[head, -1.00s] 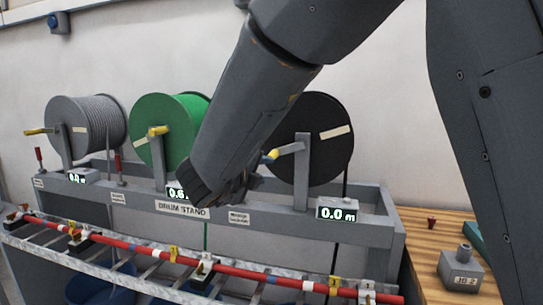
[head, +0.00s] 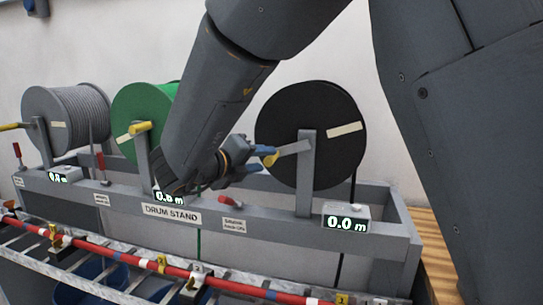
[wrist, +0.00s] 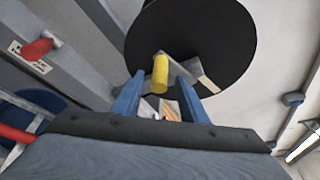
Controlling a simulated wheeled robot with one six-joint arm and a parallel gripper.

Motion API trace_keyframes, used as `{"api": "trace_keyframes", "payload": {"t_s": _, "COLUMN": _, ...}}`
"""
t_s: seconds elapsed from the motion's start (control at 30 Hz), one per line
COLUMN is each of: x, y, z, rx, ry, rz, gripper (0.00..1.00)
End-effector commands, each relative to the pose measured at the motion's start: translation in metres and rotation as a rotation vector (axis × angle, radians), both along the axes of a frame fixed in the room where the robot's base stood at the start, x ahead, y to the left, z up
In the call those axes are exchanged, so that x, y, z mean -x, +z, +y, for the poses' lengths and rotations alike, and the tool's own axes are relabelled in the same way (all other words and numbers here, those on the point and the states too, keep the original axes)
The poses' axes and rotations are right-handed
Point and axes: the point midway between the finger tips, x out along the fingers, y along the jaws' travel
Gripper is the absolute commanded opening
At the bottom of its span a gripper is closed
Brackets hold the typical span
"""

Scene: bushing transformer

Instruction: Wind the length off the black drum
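The black drum (head: 290,115) stands at the right end of the drum stand (head: 370,225). Its counter (head: 346,216) reads 0.0 m. A grey crank arm (head: 294,147) with a yellow handle (head: 269,158) sticks out from its hub to the left. My gripper (head: 256,150) is at this handle. In the wrist view, my gripper (wrist: 160,77) has its two blue fingers apart, with the yellow handle (wrist: 160,72) between the fingertips and a gap on each side. A black length (head: 351,190) hangs below the drum.
A green drum (head: 135,108) and a grey drum (head: 60,115), each with a yellow crank handle, stand to the left. A red-handled lever (head: 228,201) lies low near my wrist. A ladder-like rack with a red cable (head: 130,258) runs along the front.

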Motion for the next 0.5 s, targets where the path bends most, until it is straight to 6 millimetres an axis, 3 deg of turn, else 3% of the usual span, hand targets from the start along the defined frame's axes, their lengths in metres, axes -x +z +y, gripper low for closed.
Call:
{"api": "trace_keyframes", "payload": {"t_s": 0.2, "x": -0.027, "y": -0.006, "z": -0.019, "rx": 0.001, "ry": -0.002, "rz": 0.001, "gripper": 0.39}}
{"api": "trace_keyframes", "payload": {"t_s": 0.5, "x": -0.042, "y": -0.011, "z": -0.028, "rx": 0.0, "ry": -0.001, "rz": 0.001, "gripper": 0.39}}
